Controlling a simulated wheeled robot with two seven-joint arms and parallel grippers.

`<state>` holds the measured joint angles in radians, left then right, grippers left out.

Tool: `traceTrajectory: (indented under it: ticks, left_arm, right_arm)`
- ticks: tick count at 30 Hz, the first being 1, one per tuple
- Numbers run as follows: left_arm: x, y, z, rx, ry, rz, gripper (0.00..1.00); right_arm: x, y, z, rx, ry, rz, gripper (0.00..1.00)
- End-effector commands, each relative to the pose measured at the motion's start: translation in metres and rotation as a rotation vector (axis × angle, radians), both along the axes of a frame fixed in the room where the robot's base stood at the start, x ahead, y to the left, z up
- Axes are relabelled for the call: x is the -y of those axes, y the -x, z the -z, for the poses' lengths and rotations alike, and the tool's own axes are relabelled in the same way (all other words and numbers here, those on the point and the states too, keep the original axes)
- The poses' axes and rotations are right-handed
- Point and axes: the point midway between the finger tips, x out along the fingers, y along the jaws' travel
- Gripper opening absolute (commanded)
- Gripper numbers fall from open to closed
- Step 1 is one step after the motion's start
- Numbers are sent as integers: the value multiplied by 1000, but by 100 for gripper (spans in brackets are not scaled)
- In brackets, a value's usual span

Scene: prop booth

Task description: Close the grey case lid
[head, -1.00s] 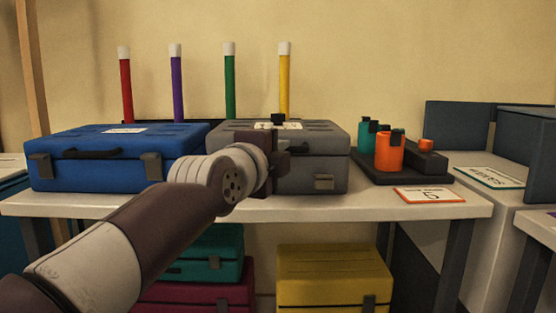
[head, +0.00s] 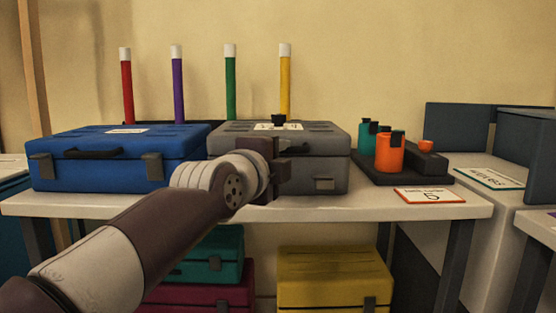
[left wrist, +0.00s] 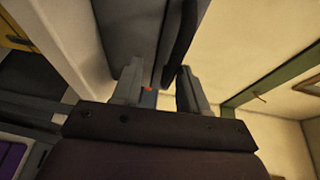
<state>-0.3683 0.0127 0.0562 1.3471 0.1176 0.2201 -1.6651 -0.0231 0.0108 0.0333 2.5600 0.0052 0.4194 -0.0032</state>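The grey case (head: 325,170) stands on the white table, and its lid (head: 325,137) looks down flat on the body. A latch shows at its lower right front. My left gripper (head: 285,158) is at the front of the case, hiding part of the front and handle; I cannot tell whether it touches. In the left wrist view its two fingers (left wrist: 160,88) are apart, with a grey surface (left wrist: 130,35) and a dark bar (left wrist: 182,40) just beyond them. My right gripper is not in view.
A blue case (head: 115,160) stands close on the left. A dark tray with an orange cylinder (head: 389,152) is at the right, behind a number card (head: 430,195). Several coloured posts stand behind. More cases, one yellow (head: 335,275), lie below the table.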

Motion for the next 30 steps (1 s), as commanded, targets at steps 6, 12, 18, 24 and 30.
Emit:
traceTrajectory:
  ticks: [6,12,18,24,30]
  left_arm:
    - [0,0,1,-2,-1,0,40]
    - [-2,6,-2,1,-1,0,40]
    - [-18,43,-7,2,2,0,40]
    - [-38,92,-8,3,1,0,40]
    - [-48,115,-8,1,-1,0,40]
  right_arm:
    - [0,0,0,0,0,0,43]
    - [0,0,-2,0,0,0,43]
    - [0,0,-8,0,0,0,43]
    - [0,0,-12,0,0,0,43]
    - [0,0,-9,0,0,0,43]
